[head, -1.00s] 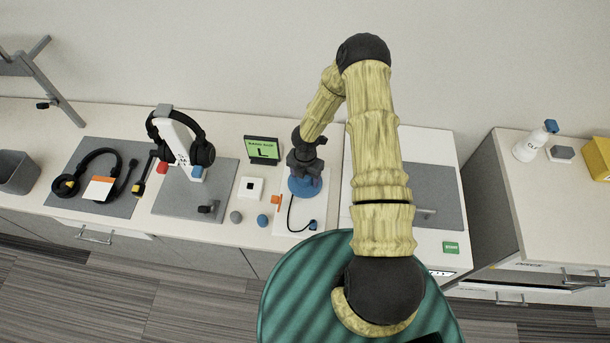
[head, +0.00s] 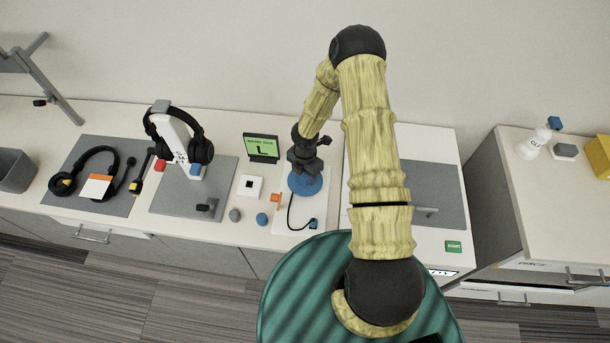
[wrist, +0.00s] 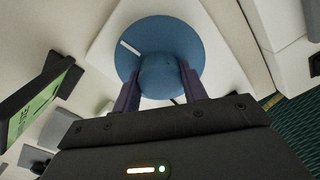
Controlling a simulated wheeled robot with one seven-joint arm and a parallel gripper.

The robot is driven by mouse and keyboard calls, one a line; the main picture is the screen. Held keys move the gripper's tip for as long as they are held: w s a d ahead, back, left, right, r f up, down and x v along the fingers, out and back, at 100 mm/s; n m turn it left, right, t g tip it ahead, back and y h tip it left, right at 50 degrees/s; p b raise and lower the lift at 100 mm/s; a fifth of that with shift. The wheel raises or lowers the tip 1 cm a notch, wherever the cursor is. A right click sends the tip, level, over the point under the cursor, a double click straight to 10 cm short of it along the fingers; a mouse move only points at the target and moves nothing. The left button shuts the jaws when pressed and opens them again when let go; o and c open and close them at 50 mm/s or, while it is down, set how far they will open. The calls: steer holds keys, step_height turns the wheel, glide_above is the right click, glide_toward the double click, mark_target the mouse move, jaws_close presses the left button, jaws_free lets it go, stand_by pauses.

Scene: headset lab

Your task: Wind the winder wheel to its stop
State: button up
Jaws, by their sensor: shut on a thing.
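The winder wheel is a blue disc (head: 305,183) on a white base plate (head: 285,222) on the bench, under my arm's end in the head view. In the wrist view the blue wheel (wrist: 185,45) fills the top middle, with a white mark line on its left side and a round blue hub (wrist: 158,75). My gripper (wrist: 158,88) points down at the wheel, its two dark fingers shut on the hub, one on each side. My gripper also shows in the head view (head: 304,168), where it covers part of the wheel. A black cable runs from near the wheel to a blue plug (head: 313,224).
A green-screened display (head: 262,148) stands left of the wheel. A headphone stand (head: 178,145) with headphones is further left. A small orange part (head: 276,199) and a blue knob (head: 262,219) lie near the base plate. A grey panel (head: 435,195) is on the right.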

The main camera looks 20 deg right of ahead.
steer(key=m+b, duration=0.2)
steer(key=m, duration=0.2)
steer(key=shift+m, duration=0.3)
steer(key=m+b, duration=0.2)
steer(key=m, duration=0.3)
steer(key=shift+w+b, duration=0.1)
steer(key=shift+b, duration=0.3)
steer(key=m+b, duration=0.1)
steer(key=m, duration=0.4)
steer(key=shift+b, duration=0.4)
steer(key=m+b, duration=0.1)
steer(key=m, duration=0.3)
steer(key=shift+r+m+b, duration=0.1)
steer(key=shift+m+b, duration=0.2)
steer(key=shift+m, duration=0.1)
steer(key=o, duration=1)
steer(key=shift+c, duration=0.2)
